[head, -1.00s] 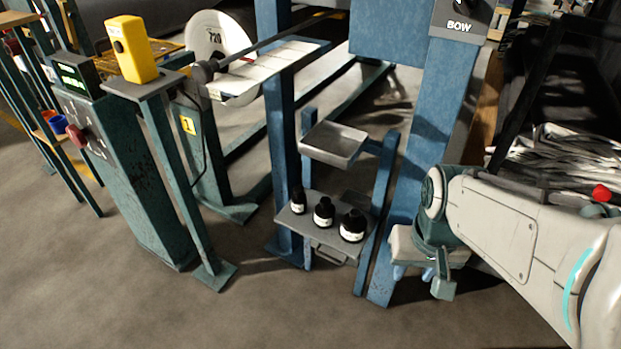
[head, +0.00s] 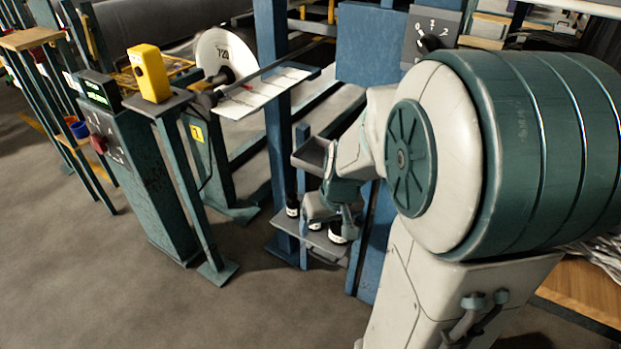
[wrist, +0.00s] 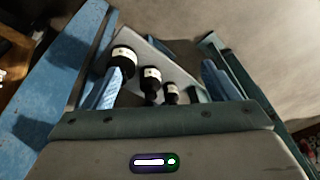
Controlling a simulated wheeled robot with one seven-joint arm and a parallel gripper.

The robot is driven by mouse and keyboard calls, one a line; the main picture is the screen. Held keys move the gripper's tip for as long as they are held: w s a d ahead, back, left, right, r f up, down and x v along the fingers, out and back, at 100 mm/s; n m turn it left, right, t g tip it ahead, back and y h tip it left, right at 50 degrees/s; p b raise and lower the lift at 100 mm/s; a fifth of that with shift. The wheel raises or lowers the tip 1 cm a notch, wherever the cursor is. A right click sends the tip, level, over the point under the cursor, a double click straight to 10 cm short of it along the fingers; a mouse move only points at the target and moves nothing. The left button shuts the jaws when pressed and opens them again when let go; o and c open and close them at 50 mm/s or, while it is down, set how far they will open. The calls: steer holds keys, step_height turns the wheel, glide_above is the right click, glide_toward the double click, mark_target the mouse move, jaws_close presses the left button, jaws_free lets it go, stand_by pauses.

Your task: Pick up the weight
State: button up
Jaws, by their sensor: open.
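Three black weights with white labels stand in a row on a small grey shelf (head: 322,246). In the wrist view the large weight (wrist: 124,60) is at the left, the middle weight (wrist: 151,82) at the centre and the smallest weight (wrist: 171,93) to its right. My gripper (wrist: 163,86) is open and empty, its blue fingers either side of the row. The left finger overlaps the lower part of the large weight; I cannot tell if they touch. In the head view my gripper is at the shelf and partly hides the weights.
An empty grey tray (head: 311,156) sits above the shelf, close to my arm. Blue posts (head: 271,110) flank the shelf. A green pedestal with a yellow box (head: 148,73) and a white roll (head: 222,57) stand to the left. Floor at the lower left is clear.

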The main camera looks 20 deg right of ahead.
steer(key=p, duration=0.4)
glide_toward(340, 223)
steer(key=shift+m+t+h, duration=0.4)
steer(key=shift+h, duration=0.1)
steer(key=b+x, duration=0.3)
steer(key=x, duration=0.3)
steer(key=shift+d+f+b, duration=0.15)
steer(key=shift+f+b, duration=0.25)
steer(key=shift+b+x, duration=1.25)
steer(key=shift+x, duration=1.7)
steer(key=shift+w+r, duration=0.15)
steer(key=shift+w, duration=0.05)
steer(key=shift+c, duration=0.3)
jaws_close()
steer(key=shift+r, duration=0.1)
